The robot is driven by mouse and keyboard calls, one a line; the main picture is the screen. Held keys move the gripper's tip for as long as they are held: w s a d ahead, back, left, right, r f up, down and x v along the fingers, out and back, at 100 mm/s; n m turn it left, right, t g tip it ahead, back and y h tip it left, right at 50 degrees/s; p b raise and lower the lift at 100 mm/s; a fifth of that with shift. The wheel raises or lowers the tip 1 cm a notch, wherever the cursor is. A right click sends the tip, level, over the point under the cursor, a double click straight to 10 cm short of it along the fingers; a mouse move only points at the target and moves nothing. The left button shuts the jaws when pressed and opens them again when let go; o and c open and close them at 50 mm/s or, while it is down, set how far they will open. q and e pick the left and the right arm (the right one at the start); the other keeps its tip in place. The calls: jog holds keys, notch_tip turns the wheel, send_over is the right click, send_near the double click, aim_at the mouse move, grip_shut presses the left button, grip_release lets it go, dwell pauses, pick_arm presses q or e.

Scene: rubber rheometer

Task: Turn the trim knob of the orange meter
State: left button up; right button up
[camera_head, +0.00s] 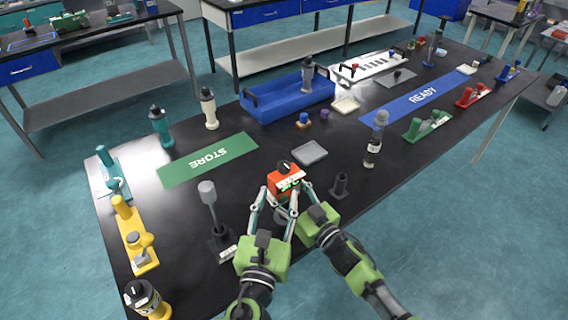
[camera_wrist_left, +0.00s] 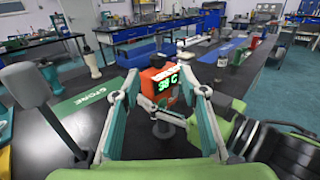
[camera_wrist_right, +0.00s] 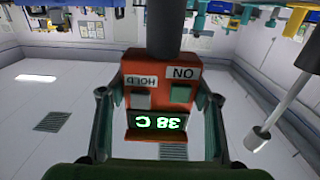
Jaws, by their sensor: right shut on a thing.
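The orange meter (camera_head: 287,183) stands upright near the front middle of the black table, with a dark knob (camera_head: 283,166) on top. Its green display reads 38 C in the left wrist view (camera_wrist_left: 167,84). My right gripper (camera_wrist_right: 158,105) is shut on the meter's sides; in the right wrist view the meter is upside down, its ON and HOLD labels and a dark stem showing. My left gripper (camera_wrist_left: 162,92) is open, its fingers spread on either side of the meter. I cannot tell whether they touch it. The meter's underside is partly hidden by the fingers.
A grey-headed tool on a dark base (camera_head: 221,243) stands close left of my left gripper. A small dark stand (camera_head: 340,186) is just right of the meter. A grey plate (camera_head: 309,152) lies behind. The green STORE mat (camera_head: 177,174) is largely clear.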

aim_at(283, 169)
pick_arm(q)
jog(key=w, duration=0.4)
jog(key=w+d, duration=0.1)
jog(key=w, duration=0.6)
jog(key=shift+w+d+f, duration=0.1)
jog(key=shift+w+d, duration=0.15)
jog(key=shift+w, duration=0.1)
jog(key=shift+y, duration=0.3)
grip_shut()
